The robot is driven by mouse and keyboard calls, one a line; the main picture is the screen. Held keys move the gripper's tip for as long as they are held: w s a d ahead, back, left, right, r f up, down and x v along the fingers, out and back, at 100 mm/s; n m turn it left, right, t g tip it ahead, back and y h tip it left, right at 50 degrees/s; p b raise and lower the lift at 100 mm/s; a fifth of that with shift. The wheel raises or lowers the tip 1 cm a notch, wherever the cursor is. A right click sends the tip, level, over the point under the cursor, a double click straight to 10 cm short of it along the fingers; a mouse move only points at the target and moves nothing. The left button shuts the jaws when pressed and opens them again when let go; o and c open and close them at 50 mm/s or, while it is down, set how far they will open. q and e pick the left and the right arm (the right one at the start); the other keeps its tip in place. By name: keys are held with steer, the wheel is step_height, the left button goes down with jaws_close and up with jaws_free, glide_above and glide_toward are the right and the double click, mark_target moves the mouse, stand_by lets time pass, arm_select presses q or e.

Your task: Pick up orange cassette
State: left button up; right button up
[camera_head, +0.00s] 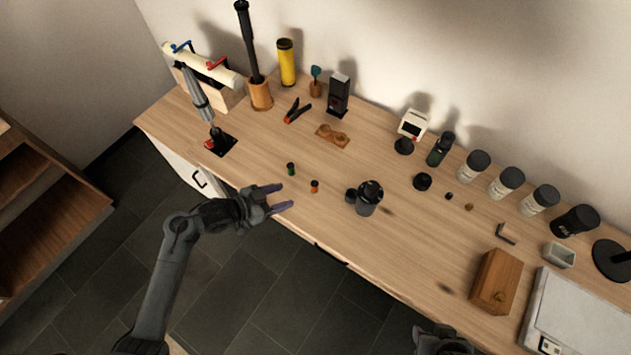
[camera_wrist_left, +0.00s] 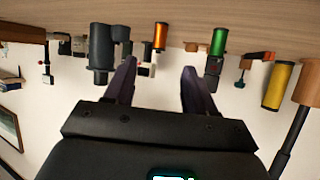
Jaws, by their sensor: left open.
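The orange cassette (camera_head: 314,186) is a small orange and black cylinder standing on the wooden table near its front edge. It also shows in the left wrist view (camera_wrist_left: 160,37), between the fingertips in the picture but beyond them. A similar green cassette (camera_head: 291,168) stands to its upper left, and it shows in the wrist view (camera_wrist_left: 218,42) past the right finger. My left gripper (camera_head: 286,196) is open and empty, just left of the orange cassette, fingers pointing toward it. My right gripper (camera_head: 440,340) is only partly in view at the bottom edge; its fingers cannot be made out.
A dark grey double-cylinder device (camera_head: 368,198) stands right of the orange cassette. Red-handled pliers (camera_head: 296,111) and a wooden tray (camera_head: 332,136) lie behind. A wooden box (camera_head: 497,281) is at the right. The table around the cassettes is clear.

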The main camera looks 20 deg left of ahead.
mark_target(314, 183)
arm_select(q)
steer(key=shift+w+d+r+h, duration=0.15)
steer(key=shift+w+r+h, duration=0.1)
steer(key=shift+r+h, duration=0.15)
steer(key=shift+w+d+f, duration=0.15)
steer(key=shift+w+d, duration=0.1)
steer(key=b+x, duration=0.1)
steer(key=x, duration=0.3)
steer(key=shift+w+d, duration=0.15)
steer(key=shift+w, duration=0.05)
steer(key=shift+w+r+b+x, duration=0.15)
steer(key=shift+b+x, duration=0.1)
steer(key=shift+x, duration=1.05)
steer(key=shift+w+r+b+x, duration=0.1)
steer(key=shift+r+b+x, duration=0.1)
steer(key=shift+x, duration=1.1)
jaws_close()
